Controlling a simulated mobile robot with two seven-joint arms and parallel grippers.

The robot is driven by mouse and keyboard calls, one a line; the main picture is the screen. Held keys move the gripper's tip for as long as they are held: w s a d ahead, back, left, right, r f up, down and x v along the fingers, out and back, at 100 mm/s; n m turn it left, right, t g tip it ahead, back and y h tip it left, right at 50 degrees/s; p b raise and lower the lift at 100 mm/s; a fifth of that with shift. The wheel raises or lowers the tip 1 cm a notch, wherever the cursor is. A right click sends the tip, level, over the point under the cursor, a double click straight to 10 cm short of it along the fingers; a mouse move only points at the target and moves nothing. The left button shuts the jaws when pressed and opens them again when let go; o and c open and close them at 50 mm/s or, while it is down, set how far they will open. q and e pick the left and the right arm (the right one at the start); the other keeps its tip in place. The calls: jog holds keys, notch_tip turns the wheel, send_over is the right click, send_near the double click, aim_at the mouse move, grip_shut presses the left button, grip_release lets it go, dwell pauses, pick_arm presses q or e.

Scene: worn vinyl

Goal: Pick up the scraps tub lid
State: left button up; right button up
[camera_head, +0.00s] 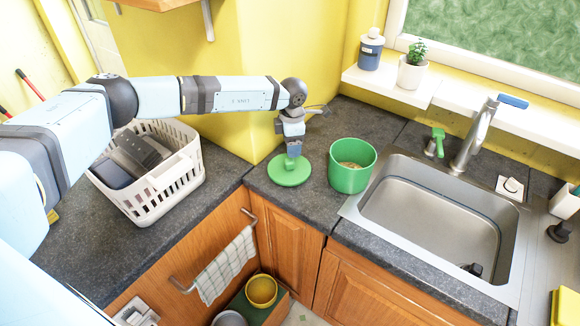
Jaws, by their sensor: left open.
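The scraps tub lid (288,178) is a flat green disc lying on the dark worktop, left of the tub. A green knob seems to rise from its middle, under the gripper. The green scraps tub (347,179) stands uncovered beside it, with pale contents visible inside. My left gripper (292,155) points down over the middle of the lid, right at the knob. It is open; the fingers are small here, and I cannot tell whether they touch the knob. My right gripper is out of view.
A steel sink (430,215) with a tap (474,138) lies to the right. A white basket (178,182) with dark items stands at left. A yellow wall (230,60) rises close behind the lid. A checked towel (226,266) hangs below the counter edge.

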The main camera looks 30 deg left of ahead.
aim_at(289, 160)
pick_arm(q)
jog(key=shift+f, duration=0.9)
jog(key=f, duration=0.1)
jog(key=f+p, duration=0.1)
jog(key=f, duration=0.2)
jog(key=shift+s+a+f+p, duration=0.25)
jog(key=shift+s+f+p, duration=0.1)
jog(key=shift+f+p, duration=0.05)
jog(key=shift+f, duration=0.3)
jog(key=c, duration=1)
